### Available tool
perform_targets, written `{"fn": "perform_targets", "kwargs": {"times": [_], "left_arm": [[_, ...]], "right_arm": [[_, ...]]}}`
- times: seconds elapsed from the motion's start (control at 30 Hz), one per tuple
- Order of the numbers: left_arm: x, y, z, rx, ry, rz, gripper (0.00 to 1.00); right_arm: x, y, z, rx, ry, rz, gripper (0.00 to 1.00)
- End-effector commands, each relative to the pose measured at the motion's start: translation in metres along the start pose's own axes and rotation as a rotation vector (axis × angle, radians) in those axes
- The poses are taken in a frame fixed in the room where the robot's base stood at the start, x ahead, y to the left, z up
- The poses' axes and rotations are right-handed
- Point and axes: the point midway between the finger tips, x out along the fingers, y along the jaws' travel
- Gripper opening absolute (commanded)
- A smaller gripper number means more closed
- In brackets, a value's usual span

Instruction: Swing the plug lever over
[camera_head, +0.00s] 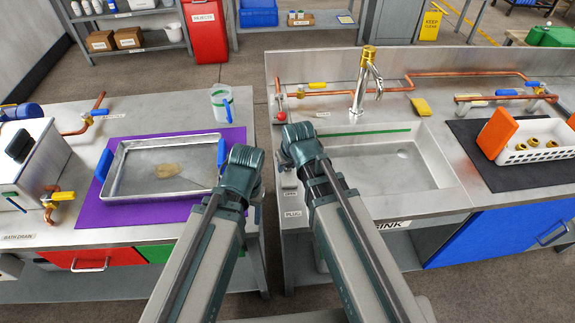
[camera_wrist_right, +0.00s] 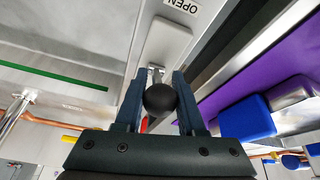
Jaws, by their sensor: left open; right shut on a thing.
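The plug lever's black ball knob (camera_wrist_right: 159,98) sits between the two fingers of my right gripper (camera_wrist_right: 158,85) in the right wrist view. The jaws are shut on it. A pale plate (camera_wrist_right: 166,45) with an OPEN label lies just beyond the fingers. In the head view my right gripper (camera_head: 302,150) is over the left edge of the sink counter, and its body hides the knob. The PLUG label (camera_head: 293,213) shows below it. My left gripper (camera_head: 243,165) is open and empty in front of the gap between the two counters, its fingers largely hidden.
The sink basin (camera_head: 415,180) lies right of my right gripper, with a tap (camera_head: 365,80) behind. A metal tray (camera_head: 118,185) with blue handles rests on a purple mat (camera_head: 165,215) on the left counter. A white basket (camera_head: 535,150) stands at right.

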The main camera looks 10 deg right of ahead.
Motion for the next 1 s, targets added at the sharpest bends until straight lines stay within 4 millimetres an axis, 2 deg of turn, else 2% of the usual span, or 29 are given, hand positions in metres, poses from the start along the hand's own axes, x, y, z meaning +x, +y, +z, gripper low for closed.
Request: {"fn": "perform_targets", "kwargs": {"times": [0.47,0.8,1.0], "left_arm": [[-0.003,0.000,0.000,0.000,0.000,0.000,0.57],[-0.018,-0.002,0.001,0.000,0.000,0.000,0.57],[-0.020,-0.002,0.001,0.000,0.000,0.000,0.57]], "right_arm": [[0.000,0.001,-0.003,0.003,-0.027,-0.007,0.00],[0.002,0.004,-0.016,0.018,-0.230,-0.063,0.00],[0.005,0.006,-0.021,0.028,-0.372,-0.101,0.00]]}}
